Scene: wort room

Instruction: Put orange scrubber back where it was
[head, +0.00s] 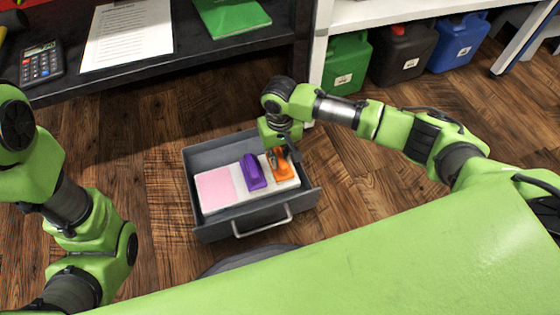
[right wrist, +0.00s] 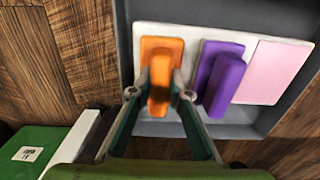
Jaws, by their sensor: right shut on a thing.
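The orange scrubber (head: 280,166) is at the right end of the white board (head: 213,205) inside the open grey drawer (head: 210,234). My right gripper (head: 283,152) reaches down into the drawer and is shut on the scrubber's raised grip. In the right wrist view the two fingers (right wrist: 160,92) close on either side of the orange scrubber (right wrist: 161,47). Its base appears to lie flat on the white board (right wrist: 200,32), though contact under it is hidden. My left arm is at the left of the head view, with its gripper out of sight.
A purple scrubber (head: 253,171) stands on the board beside the orange one, and a pink pad (head: 215,188) lies at the left end. The drawer handle (head: 262,223) faces me. Green (head: 346,65), black and blue canisters stand under the white shelf.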

